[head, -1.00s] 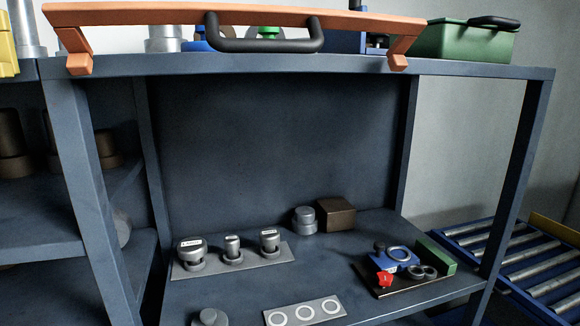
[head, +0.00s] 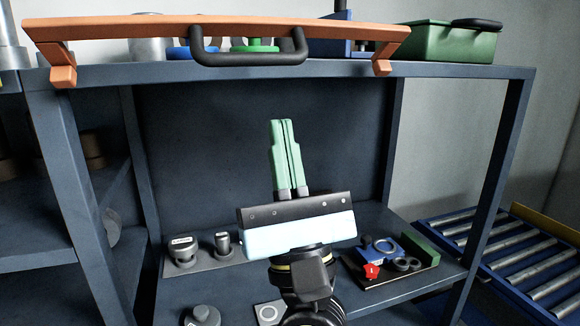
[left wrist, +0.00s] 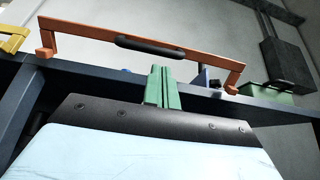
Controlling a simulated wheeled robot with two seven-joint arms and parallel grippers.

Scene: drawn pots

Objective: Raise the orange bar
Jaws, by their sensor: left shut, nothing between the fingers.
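The orange bar (head: 130,27) lies across the front edge of the dark blue rack's top shelf, its end brackets reaching down to that edge. A black handle (head: 250,58) is fixed at its middle. The bar also shows in the left wrist view (left wrist: 85,38), with the handle (left wrist: 150,46) above my fingers. My left gripper (head: 281,122) has green fingers, shut and empty, pointing up in front of the rack opening, below the handle and apart from it. Its fingertips also show in the left wrist view (left wrist: 161,68). My right gripper is not in view.
A green box (head: 450,42) with a black handle and several blue and green parts stand on the top shelf behind the bar. The lower shelf holds metal parts (head: 185,250) and a tray with a red piece (head: 371,271). A roller conveyor (head: 520,260) is at the right.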

